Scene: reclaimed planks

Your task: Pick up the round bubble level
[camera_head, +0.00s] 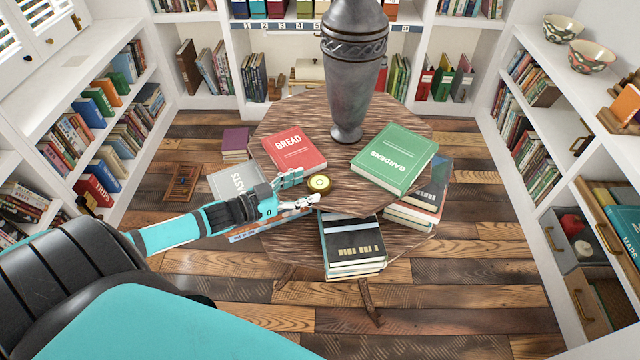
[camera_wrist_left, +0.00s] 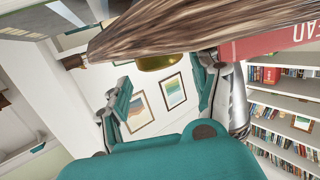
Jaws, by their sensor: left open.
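The round bubble level (camera_head: 319,183) is a small brass disc with a pale yellow-green centre. It lies at the front left edge of the upper wooden tabletop (camera_head: 345,190). My left gripper (camera_head: 304,188) reaches in from the left, its fingers open just left of the level, with one finger toward the back and one toward the front. In the left wrist view, the brass level (camera_wrist_left: 160,62) shows between and beyond the open fingers (camera_wrist_left: 160,85), partly cut off by the wooden tabletop edge. Whether a finger touches it cannot be told. My right gripper is not in view.
A red BREAD book (camera_head: 294,150) lies just behind the level. A green GARDENS book (camera_head: 394,158) lies to the right, and a tall grey metal vase (camera_head: 352,75) stands behind. More books, including a dark one (camera_head: 352,242), lie on the lower tier. Bookshelves surround the table.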

